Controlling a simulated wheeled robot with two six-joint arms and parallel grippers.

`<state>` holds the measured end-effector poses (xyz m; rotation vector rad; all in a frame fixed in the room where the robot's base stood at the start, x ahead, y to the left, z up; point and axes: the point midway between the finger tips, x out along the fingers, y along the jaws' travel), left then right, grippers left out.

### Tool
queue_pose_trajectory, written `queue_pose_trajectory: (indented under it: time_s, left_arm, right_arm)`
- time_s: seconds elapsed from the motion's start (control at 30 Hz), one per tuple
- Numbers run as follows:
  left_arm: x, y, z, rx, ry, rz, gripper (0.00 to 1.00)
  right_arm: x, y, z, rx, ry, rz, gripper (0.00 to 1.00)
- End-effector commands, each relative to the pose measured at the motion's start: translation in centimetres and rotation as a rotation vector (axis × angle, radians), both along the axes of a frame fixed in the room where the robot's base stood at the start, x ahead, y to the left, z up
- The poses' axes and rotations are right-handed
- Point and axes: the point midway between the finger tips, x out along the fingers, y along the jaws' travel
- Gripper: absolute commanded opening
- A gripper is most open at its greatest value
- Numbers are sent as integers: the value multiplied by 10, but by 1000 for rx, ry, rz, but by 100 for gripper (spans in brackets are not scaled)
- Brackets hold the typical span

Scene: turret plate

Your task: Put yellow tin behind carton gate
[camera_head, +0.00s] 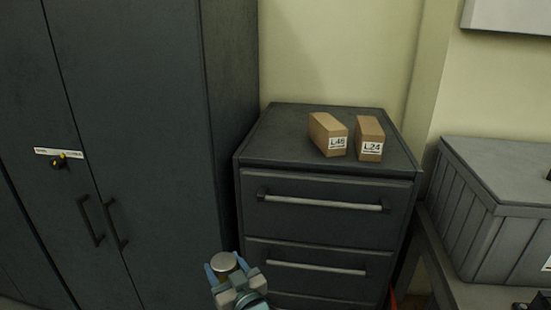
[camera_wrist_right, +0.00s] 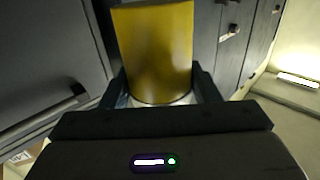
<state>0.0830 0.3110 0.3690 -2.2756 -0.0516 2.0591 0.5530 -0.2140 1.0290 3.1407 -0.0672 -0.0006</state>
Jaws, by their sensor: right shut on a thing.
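My right gripper (camera_head: 226,270) is at the bottom of the head view, in front of the drawer cabinet and below its top. It is shut on the yellow tin (camera_wrist_right: 155,45), which fills the upper middle of the right wrist view between the two fingers. In the head view only the tin's round grey lid (camera_head: 224,261) shows clearly. The carton gate is two brown cartons standing on the cabinet top, labelled L46 (camera_head: 326,131) and L24 (camera_head: 369,136), with a narrow gap between them. My left gripper is not in view.
The dark drawer cabinet (camera_head: 315,228) has bar handles on its front. Its top is bare left of and behind the cartons. A tall dark locker (camera_head: 150,120) stands close on the left. A grey lidded box (camera_head: 490,225) is on the right. A pale wall is behind.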

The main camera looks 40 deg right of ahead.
Motion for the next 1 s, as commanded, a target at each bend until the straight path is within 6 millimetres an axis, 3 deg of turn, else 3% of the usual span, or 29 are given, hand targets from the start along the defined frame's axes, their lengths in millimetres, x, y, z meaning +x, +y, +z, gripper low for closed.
queue_pose_trajectory:
  time_s: [0.03,0.2,0.5,0.8,1.0]
  left_arm:
    - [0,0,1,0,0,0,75]
    - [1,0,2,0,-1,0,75]
    - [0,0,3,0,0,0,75]
    - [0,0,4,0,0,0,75]
    - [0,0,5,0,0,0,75]
  right_arm:
    - [17,-5,14,-3,-11,-24,21]
    - [61,-29,52,-3,-12,-141,21]
    - [108,-84,143,4,-13,-434,21]
    - [112,-135,241,3,-9,-751,21]
    - [104,-153,279,3,-5,-880,21]
